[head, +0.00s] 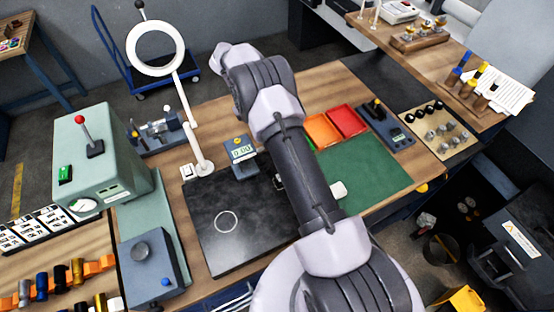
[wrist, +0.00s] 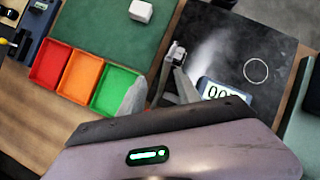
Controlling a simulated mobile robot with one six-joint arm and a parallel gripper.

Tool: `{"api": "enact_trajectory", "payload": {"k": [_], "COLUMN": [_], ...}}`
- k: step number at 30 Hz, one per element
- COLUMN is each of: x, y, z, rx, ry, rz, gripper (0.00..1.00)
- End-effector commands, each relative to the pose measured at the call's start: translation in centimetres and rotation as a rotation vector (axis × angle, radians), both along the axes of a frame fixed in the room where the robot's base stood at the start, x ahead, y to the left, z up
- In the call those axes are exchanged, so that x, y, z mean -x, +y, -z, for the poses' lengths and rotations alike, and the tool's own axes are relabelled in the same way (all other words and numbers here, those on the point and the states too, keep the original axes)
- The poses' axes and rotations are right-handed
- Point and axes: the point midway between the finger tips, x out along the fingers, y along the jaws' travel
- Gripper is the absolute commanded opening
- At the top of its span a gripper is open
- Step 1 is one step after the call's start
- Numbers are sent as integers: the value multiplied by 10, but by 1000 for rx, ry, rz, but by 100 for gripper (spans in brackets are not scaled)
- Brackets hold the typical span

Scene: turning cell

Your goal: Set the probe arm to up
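A comparator gauge with a blue-grey digital display (head: 240,150) stands at the back edge of the black surface plate (head: 210,240). In the wrist view the display (wrist: 225,90) is partly cut off by my gripper's body. A small metal piece (wrist: 177,53) stands out over the plate beside the display; it looks like the probe arm, but whether it is up or down I cannot tell. My gripper (wrist: 158,88) appears open, with a grey finger on each side and nothing seen between them. The right finger overlaps the metal piece in view; contact is unclear. In the head view my arm hides the gripper.
Red (wrist: 48,65), orange (wrist: 78,76) and green (wrist: 114,88) trays lie left of my gripper in the wrist view. A white block (wrist: 141,10) sits on the green mat (head: 370,165). A green press (head: 95,160) stands left.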

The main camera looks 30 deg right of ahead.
Motion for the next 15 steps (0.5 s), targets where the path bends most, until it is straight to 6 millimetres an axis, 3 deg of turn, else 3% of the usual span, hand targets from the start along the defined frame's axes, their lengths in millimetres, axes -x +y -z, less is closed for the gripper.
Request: {"api": "enact_trajectory", "payload": {"k": [15], "x": [97], "y": [20], "z": [-10], "rx": [-1], "ry": [-3], "rz": [1], "gripper": [40]}}
